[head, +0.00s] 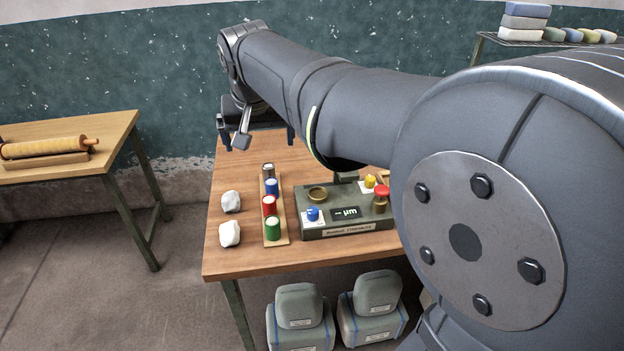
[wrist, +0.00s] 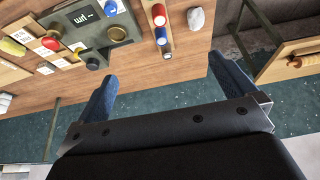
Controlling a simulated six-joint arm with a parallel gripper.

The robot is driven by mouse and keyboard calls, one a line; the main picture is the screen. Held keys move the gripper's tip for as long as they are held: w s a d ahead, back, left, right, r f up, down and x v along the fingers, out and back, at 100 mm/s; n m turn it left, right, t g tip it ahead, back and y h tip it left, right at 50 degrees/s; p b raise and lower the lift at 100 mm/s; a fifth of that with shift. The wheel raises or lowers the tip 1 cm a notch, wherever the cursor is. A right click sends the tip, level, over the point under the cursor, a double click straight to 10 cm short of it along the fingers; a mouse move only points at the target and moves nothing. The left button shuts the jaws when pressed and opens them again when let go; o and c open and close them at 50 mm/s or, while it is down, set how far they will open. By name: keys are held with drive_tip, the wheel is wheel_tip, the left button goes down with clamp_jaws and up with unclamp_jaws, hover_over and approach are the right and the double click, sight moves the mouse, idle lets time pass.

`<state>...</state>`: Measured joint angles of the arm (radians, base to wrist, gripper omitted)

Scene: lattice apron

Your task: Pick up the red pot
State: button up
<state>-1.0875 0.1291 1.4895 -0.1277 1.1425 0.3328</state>
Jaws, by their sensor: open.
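The red pot (head: 269,206) is a small red cylinder with a white top. It stands upright in a row on a narrow wooden strip (head: 281,232), between a blue pot (head: 271,188) and a green pot (head: 273,230). The red pot also shows at the top of the wrist view (wrist: 159,17). My gripper (head: 256,138) is above the table's far edge, beyond the row and apart from the pots. In the wrist view its two fingers (wrist: 164,75) are spread wide with nothing between them.
A dark pot (head: 268,171) ends the row at the far side. Two white lumps (head: 230,215) lie left of the strip. A green instrument box (head: 345,226) with knobs and a red button stands to the right.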

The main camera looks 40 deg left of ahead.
idle(0.3)
drive_tip(key=c, duration=0.8)
drive_tip(key=shift+a, duration=0.1)
drive_tip(key=n+g+h, duration=0.3)
drive_tip(key=n, duration=0.6)
hover_over(268, 199)
wheel_tip(268, 199, down, 12)
drive_tip(key=f, duration=1.1)
drive_tip(key=shift+w+d+f, duration=0.15)
drive_tip(key=shift+d, duration=0.05)
drive_tip(key=shift+a+f, duration=0.2)
drive_tip(key=shift+f, duration=2.6)
